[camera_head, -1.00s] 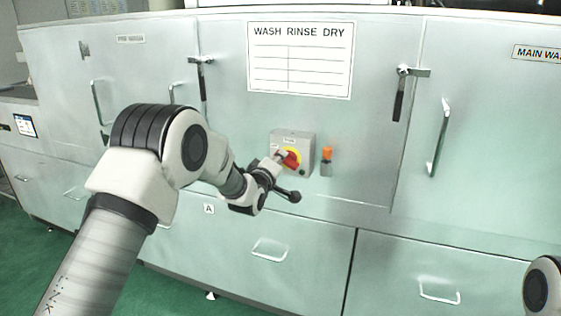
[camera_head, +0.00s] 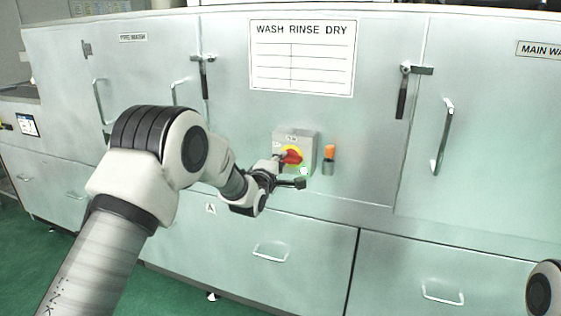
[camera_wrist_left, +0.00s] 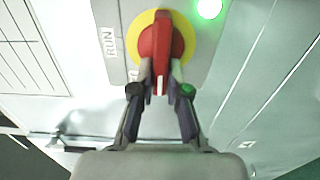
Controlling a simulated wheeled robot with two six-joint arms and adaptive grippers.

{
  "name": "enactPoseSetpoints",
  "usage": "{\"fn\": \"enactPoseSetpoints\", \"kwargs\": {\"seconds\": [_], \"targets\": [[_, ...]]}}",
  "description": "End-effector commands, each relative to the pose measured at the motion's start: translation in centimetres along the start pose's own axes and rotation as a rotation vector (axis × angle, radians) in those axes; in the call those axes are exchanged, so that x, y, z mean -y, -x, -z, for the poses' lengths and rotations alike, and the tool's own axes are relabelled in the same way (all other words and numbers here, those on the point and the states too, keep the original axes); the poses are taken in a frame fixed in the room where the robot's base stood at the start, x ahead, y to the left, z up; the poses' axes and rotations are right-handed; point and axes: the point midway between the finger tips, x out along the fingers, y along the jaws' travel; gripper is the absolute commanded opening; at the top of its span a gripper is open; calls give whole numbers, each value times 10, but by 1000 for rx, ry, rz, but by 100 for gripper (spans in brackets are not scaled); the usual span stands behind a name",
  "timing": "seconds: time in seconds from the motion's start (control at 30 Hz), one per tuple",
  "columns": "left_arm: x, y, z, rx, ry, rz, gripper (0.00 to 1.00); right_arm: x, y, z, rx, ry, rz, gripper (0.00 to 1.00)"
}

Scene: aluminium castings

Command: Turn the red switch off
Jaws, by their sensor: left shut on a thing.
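The red switch (camera_head: 292,154) is a red handle on a round yellow plate, on a grey box on the front of a steel washing machine. In the left wrist view the red handle (camera_wrist_left: 160,48) stands in front of the yellow plate (camera_wrist_left: 133,38), with a white mark at its lower end. My left gripper (camera_wrist_left: 161,82) has its two fingertips on both sides of the handle and is shut on it. In the head view the left gripper (camera_head: 280,165) reaches the switch from the lower left. My right gripper is out of view.
An orange-topped part (camera_head: 329,158) sticks out right of the box. Door latches (camera_head: 403,90) and handles (camera_head: 442,136) project from the machine front.

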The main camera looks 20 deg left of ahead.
Motion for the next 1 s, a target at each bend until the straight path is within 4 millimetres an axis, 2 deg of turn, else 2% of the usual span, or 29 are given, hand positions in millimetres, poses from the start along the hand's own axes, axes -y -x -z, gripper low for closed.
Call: {"fn": "enactPoseSetpoints", "kwargs": {"seconds": [0.27,0.3,0.33,0.63,0.73,0.87,1.0], "targets": [[1,0,1,-2,3,2,0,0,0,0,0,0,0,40],[1,0,1,-2,3,2,29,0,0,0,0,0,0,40],[1,0,1,-2,2,2,39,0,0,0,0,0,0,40],[1,1,0,-1,1,1,40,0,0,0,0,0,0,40],[1,7,0,-1,1,2,40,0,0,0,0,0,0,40],[1,31,0,-1,1,4,40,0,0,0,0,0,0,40],[1,68,1,-2,2,5,40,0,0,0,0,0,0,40]]}}
